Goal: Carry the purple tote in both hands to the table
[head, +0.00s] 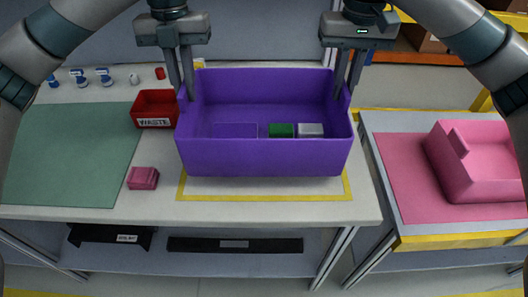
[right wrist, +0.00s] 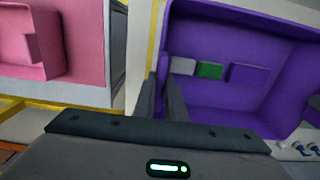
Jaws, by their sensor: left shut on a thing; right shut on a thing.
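The purple tote (head: 265,158) is over the white table (head: 330,208), level, above a yellow outline on its top. I cannot tell whether its base touches the table. My left gripper (head: 188,90) is shut on the tote's left wall and my right gripper (head: 346,90) is shut on its right wall. Inside the tote lie a purple block (head: 236,130), a green block (head: 281,130) and a pale grey block (head: 310,130). The right wrist view shows my right gripper (right wrist: 161,100) at the wall of the tote (right wrist: 215,100).
A red waste bin (head: 154,122) stands close left of the tote. A pink block (head: 143,178) lies beside a green mat (head: 65,150). Small bottles and a red item stand behind. A second table at right holds a pink tote (head: 480,160) on a pink mat (head: 410,180).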

